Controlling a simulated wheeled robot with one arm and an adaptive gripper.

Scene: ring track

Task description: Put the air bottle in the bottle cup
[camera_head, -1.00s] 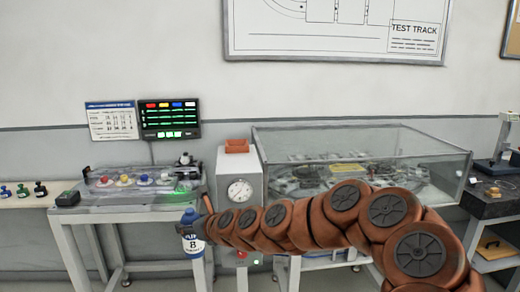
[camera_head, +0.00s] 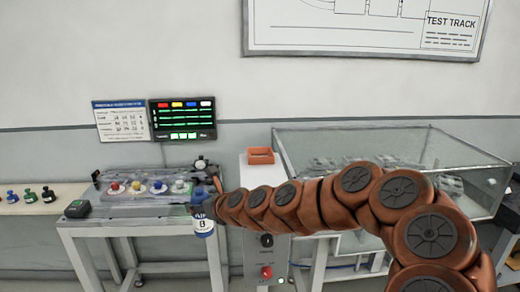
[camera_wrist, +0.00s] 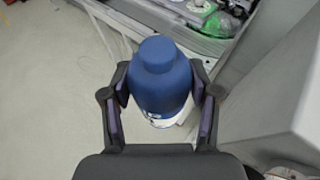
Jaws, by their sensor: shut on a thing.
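The air bottle (camera_head: 203,222) is blue with a white label marked "B" or "8". My gripper (camera_wrist: 161,88) is shut on it, with one finger on each side of its blue body in the wrist view, where the bottle (camera_wrist: 160,75) stands between them. In the head view the bottle hangs upright in front of the left bench's right end. My gripper is mostly hidden behind the bottle and my arm there.
The left bench (camera_head: 140,225) carries a clear tray with several coloured knobs. The grey cabinet (camera_head: 258,180) stands right of the bottle, and a glass-walled track case (camera_head: 385,150) is beyond it.

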